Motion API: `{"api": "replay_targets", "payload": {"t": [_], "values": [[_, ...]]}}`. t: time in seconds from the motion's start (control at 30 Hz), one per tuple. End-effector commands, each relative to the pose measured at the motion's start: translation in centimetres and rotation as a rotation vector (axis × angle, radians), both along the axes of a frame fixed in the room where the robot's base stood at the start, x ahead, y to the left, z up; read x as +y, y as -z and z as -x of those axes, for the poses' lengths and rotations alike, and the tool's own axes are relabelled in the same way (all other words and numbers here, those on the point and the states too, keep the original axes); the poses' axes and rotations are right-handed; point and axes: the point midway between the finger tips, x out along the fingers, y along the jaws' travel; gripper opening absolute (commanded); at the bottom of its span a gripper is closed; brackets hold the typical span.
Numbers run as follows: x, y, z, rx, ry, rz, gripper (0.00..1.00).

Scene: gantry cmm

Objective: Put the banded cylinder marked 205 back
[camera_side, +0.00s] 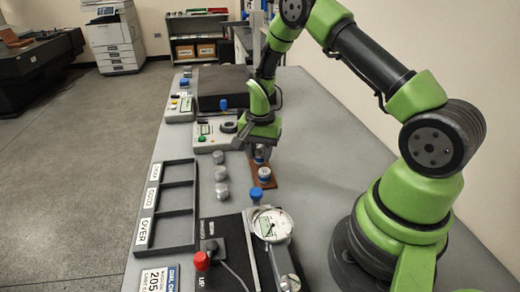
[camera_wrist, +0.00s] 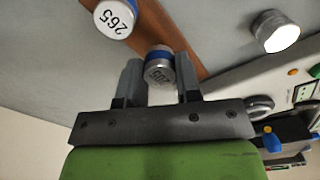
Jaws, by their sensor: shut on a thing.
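In the side view my gripper (camera_side: 260,154) is over the far part of a brown board (camera_side: 270,184), and the held cylinder shows partly between the fingers. Whether its base touches the board is hidden. A second blue-banded cylinder, marked 265 (camera_wrist: 115,17), stands on the board close by; it also shows in the side view (camera_side: 264,174), nearer the camera.
Several plain silver cylinders (camera_side: 221,190) stand left of the board. A dark tray (camera_side: 194,205) with labelled compartments lies further left. A dial gauge (camera_side: 271,225) on a black stand is in front, beside a blue knob (camera_side: 256,194). Instruments (camera_side: 213,135) stand behind.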

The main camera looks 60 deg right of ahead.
Motion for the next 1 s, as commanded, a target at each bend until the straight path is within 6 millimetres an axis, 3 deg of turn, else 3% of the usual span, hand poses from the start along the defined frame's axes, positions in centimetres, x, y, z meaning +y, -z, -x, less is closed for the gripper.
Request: {"api": "replay_targets", "payload": {"t": [1.0], "values": [[0.0,0.75,-0.02,0.0,-0.001,0.0,0.0]]}}
